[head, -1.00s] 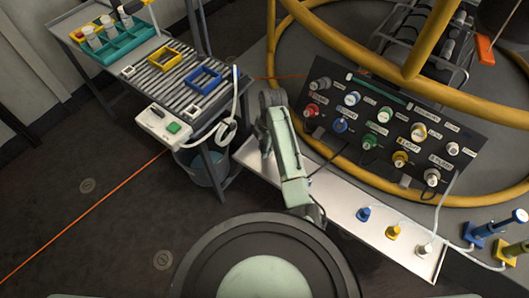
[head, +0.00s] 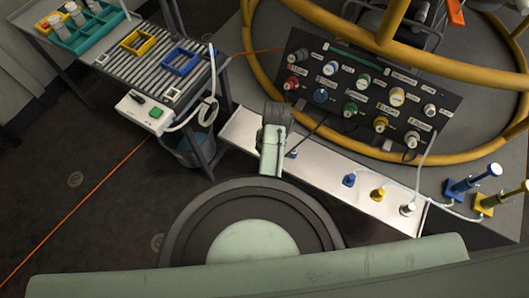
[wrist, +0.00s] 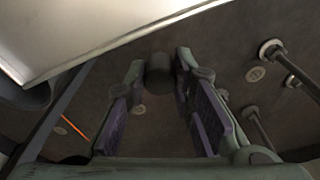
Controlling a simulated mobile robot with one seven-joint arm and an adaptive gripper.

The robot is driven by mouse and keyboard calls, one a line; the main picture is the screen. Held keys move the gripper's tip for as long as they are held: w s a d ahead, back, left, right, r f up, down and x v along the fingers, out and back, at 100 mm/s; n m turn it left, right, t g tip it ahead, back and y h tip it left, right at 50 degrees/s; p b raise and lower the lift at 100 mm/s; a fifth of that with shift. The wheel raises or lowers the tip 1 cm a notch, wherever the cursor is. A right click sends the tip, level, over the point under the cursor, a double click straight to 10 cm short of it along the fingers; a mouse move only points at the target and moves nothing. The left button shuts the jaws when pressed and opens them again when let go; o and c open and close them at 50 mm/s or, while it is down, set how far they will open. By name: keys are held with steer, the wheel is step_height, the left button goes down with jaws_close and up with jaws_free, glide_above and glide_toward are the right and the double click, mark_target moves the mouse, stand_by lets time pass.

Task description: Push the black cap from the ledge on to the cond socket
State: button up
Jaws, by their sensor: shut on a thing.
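The black cap (wrist: 160,76) is a short dark cylinder between the fingertips of my gripper (wrist: 160,68) in the wrist view. My gripper is shut on it, with dark floor behind. In the head view my arm hides the gripper and the cap. The ledge (head: 330,180) is a long pale strip in front of the socket panel (head: 350,98). The panel carries several coloured and pale sockets with small labels. I cannot read which label is cond.
A blue cap (head: 349,180), a yellow cap (head: 378,194) and a white cap (head: 407,209) stand on the ledge's right part. A yellow rail (head: 300,143) curves around the panel. A cart (head: 195,95) stands at left. Open floor lies at lower left.

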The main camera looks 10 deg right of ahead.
steer(key=w+d+r+t+h, duration=0.25)
steer(key=w+d+t, duration=0.25)
steer(key=w+d, duration=0.3)
steer(key=t+h, duration=0.4)
steer(key=t, duration=0.1)
glide_toward(319, 97)
steer(key=shift+x, duration=2.75)
steer(key=shift+a+p, duration=0.15)
steer(key=shift+p, duration=0.6)
steer(key=shift+w+d+f, duration=0.3)
steer(key=shift+w, duration=0.1)
steer(key=o, duration=1)
steer(key=shift+c, duration=0.2)
